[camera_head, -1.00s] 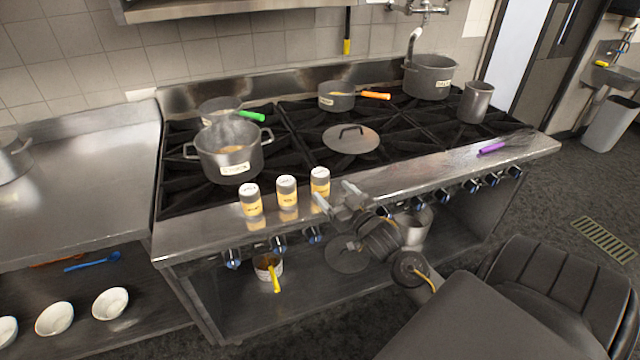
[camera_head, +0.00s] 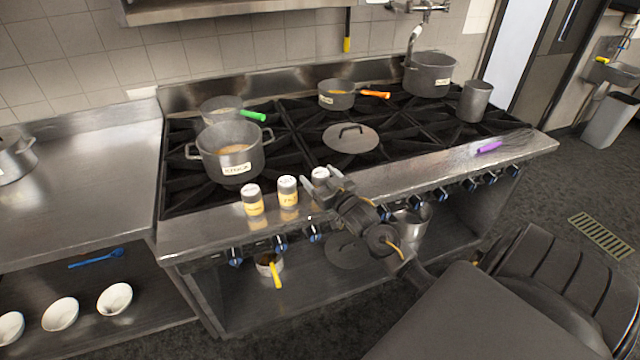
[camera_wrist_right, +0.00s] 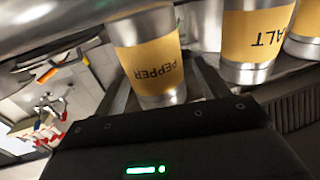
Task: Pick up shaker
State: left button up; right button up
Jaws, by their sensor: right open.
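Three silver shakers with yellow labels and white tops stand in a row on the stove's front ledge. They are the left shaker (camera_head: 253,200), the middle shaker (camera_head: 288,191) and the right shaker (camera_head: 320,173), which is partly hidden by my gripper. My right gripper (camera_head: 321,182) is open at the right shaker. In the right wrist view, the pepper shaker (camera_wrist_right: 150,62) stands between the open fingers, and the salt shaker (camera_wrist_right: 255,40) is just outside them. A third shaker (camera_wrist_right: 304,35) is cut off at the edge. My left gripper is not in view.
A stock pot (camera_head: 230,150) stands on the burners behind the shakers. A lid (camera_head: 350,138) and a pan with an orange handle (camera_head: 337,95) lie farther back. Blue-ringed knobs line the stove front below the ledge. The ledge to the right is mostly clear.

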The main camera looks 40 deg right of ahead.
jog(key=shift+c, duration=0.4)
jog(key=c, duration=1.1)
jog(key=shift+r, duration=0.1)
